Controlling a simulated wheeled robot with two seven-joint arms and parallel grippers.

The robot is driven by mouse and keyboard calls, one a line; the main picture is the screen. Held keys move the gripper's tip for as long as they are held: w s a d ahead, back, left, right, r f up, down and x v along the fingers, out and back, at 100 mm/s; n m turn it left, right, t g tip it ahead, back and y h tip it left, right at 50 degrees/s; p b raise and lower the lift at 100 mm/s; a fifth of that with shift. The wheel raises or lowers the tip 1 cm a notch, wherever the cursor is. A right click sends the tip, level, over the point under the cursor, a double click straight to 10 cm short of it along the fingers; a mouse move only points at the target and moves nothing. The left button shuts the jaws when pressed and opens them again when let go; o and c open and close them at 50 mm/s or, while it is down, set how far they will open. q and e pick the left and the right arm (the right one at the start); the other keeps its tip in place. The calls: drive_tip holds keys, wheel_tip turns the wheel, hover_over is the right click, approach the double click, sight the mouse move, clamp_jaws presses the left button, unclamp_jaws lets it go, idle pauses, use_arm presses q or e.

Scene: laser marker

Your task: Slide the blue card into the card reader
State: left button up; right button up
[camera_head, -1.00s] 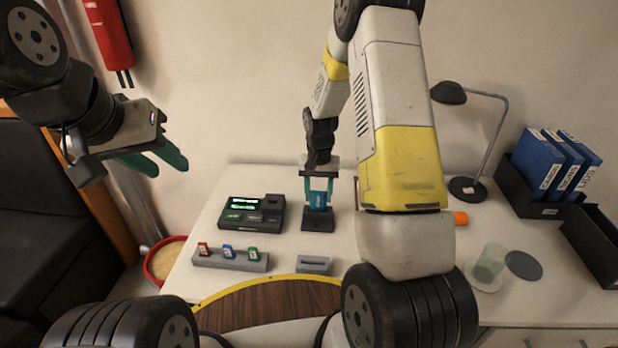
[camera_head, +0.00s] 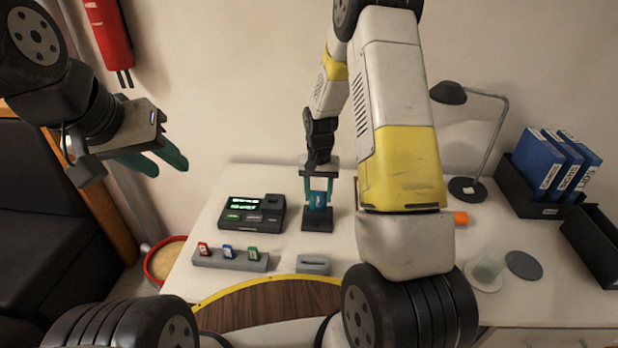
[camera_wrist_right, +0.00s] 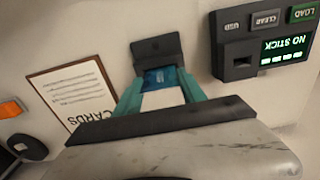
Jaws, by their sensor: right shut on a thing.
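The blue card (camera_head: 317,199) is upright between the teal fingers of my right gripper (camera_head: 318,202), which is shut on it. The card's lower end is at the dark card reader (camera_head: 317,224) on the table; I cannot tell how deep it sits in the slot. In the right wrist view the blue card (camera_wrist_right: 160,80) meets the edge of the card reader (camera_wrist_right: 158,47), between the fingers of the right gripper (camera_wrist_right: 162,92). My left gripper (camera_head: 156,162) is raised at the left, empty, its two teal fingers apart.
A black device with a green screen (camera_head: 253,213) stands left of the reader. A grey rack (camera_head: 231,261) with red, blue and green sticks and a small grey holder (camera_head: 313,264) are in front. A lamp (camera_head: 467,189), blue binders (camera_head: 541,160) and a glass (camera_head: 490,266) are at right.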

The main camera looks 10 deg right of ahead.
drive_tip(key=shift+f, duration=0.9)
drive_tip(key=o, duration=1.6)
drive_tip(key=shift+c, duration=0.2)
wheel_tip(320, 180, up, 14)
